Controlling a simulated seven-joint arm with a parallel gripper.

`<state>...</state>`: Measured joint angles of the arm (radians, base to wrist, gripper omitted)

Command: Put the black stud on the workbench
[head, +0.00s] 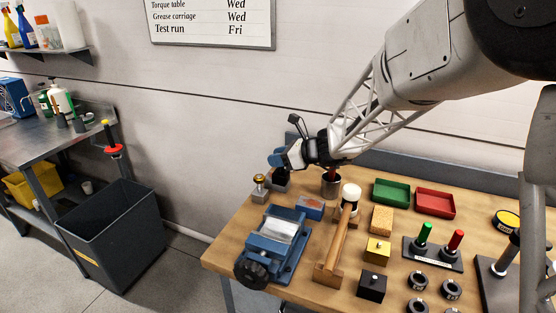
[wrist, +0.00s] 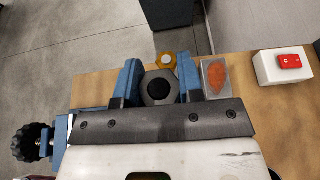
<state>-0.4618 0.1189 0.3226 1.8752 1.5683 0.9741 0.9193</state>
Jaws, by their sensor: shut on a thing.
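My gripper (head: 277,161) is over the far left part of the wooden workbench (head: 232,246). Its blue fingers (wrist: 159,86) are shut on a dark, six-sided piece with a black round centre, which looks like the black stud (wrist: 160,89). In the head view a dark piece (head: 281,181) shows just below the fingers, beside a brass-topped grey block (head: 260,187). The brass top also shows just past the fingers in the wrist view (wrist: 166,60). I cannot tell whether the held piece touches the bench.
A blue vise (head: 272,248) and mallet (head: 340,233) stand nearer. A grey holder with an orange oval (wrist: 215,79) is close right of the fingers in the wrist view, with a white switch box (wrist: 283,68) beyond. A dark bin (head: 108,238) stands left, on the floor.

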